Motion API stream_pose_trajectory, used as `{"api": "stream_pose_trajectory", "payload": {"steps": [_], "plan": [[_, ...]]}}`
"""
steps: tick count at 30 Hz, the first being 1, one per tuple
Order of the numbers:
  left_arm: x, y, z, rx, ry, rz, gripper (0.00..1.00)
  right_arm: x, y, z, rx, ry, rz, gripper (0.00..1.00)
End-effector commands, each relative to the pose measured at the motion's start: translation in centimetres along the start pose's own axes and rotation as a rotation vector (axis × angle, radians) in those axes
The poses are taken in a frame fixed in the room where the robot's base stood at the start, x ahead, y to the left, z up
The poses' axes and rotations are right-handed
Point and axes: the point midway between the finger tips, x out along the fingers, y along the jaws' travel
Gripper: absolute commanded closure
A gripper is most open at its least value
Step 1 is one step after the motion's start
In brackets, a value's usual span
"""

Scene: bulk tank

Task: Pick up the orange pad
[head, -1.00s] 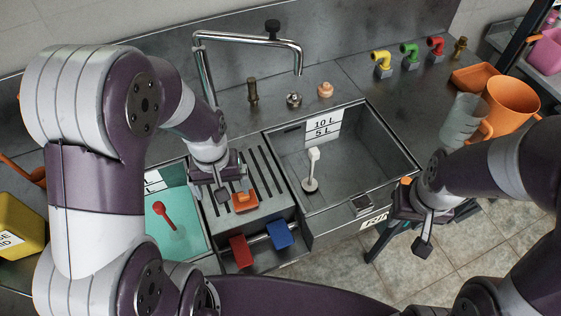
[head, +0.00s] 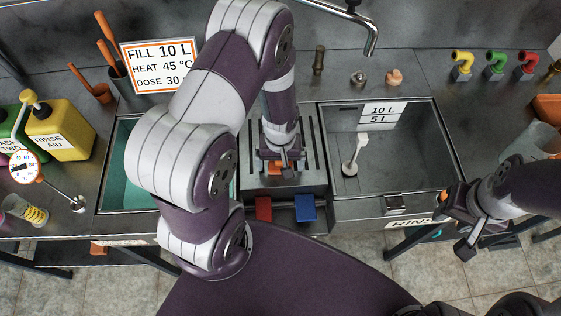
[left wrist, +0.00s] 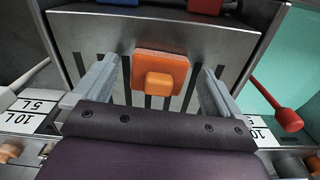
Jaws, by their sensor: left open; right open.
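The orange pad (left wrist: 161,72) is a square block with a raised lighter orange knob. It lies on the slotted metal drainboard between the two basins. In the head view the orange pad (head: 274,168) shows only in part under my left gripper (head: 278,163). In the left wrist view the open fingers of my left gripper (left wrist: 153,88) stand to either side of the pad, with gaps on both sides. My right gripper (head: 464,226) is open and empty near the right front edge of the sink.
A red block (head: 264,208) and a blue block (head: 306,207) sit on the ledge below the drainboard. A white-handled plunger (head: 352,155) stands in the right basin. A red spoon (left wrist: 289,119) is in the teal basin (left wrist: 268,108). A yellow rinse aid bottle (head: 62,130) stands left.

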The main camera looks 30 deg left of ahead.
Motion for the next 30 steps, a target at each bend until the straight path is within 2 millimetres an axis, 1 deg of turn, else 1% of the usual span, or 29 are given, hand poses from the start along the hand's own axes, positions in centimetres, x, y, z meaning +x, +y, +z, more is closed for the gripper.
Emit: {"api": "stream_pose_trajectory", "payload": {"steps": [1, 3, 8, 9, 11, 12, 13, 14, 24, 26, 30], "plan": [[0.5, 0.0, 0.1, 0.0, -0.001, -0.001, 0.01, 0.0, 0.0, 0.0, 0.0, 0.0, 0.0, 0.57], [0.7, 0.0, 0.0, 0.0, 0.0, 0.0, 0.01, 0.0, 0.0, 0.0, 0.0, -0.001, 0.0, 0.57], [0.7, 0.0, 0.0, 0.0, 0.0, 0.0, 0.01, 0.0, 0.0, 0.0, 0.0, -0.001, 0.0, 0.57], [0.7, 0.0, 0.0, 0.0, 0.0, 0.0, 0.14, 0.0, 0.0, 0.0, 0.0, -0.001, 0.0, 0.57], [0.7, 0.0, 0.0, 0.0, 0.0, 0.0, 0.34, 0.0, 0.0, 0.0, 0.0, -0.001, 0.0, 0.57], [0.7, 0.0, 0.0, 0.0, 0.0, 0.0, 0.47, 0.0, 0.0, 0.0, 0.0, -0.001, 0.0, 0.57], [0.7, 0.0, 0.0, 0.0, 0.0, 0.0, 0.56, 0.0, 0.0, 0.0, 0.0, -0.001, 0.0, 0.57], [0.7, 0.0, 0.0, 0.0, 0.0, 0.0, 0.62, 0.0, 0.0, 0.0, 0.0, -0.001, 0.0, 0.57], [0.3, 0.0, -0.1, 0.0, 0.002, 0.001, 0.62, 0.1, 0.0, 0.0, 0.0, -0.001, 0.0, 0.57], [-0.1, 0.0, -0.1, 0.0, 0.003, 0.001, 0.62, 0.1, 0.0, 0.0, 0.0, -0.001, 0.0, 0.57], [-2.1, 0.1, -0.1, 0.0, 0.004, 0.002, 0.62, 0.3, 0.0, 0.1, 0.0, -0.001, 0.0, 0.57]]}}
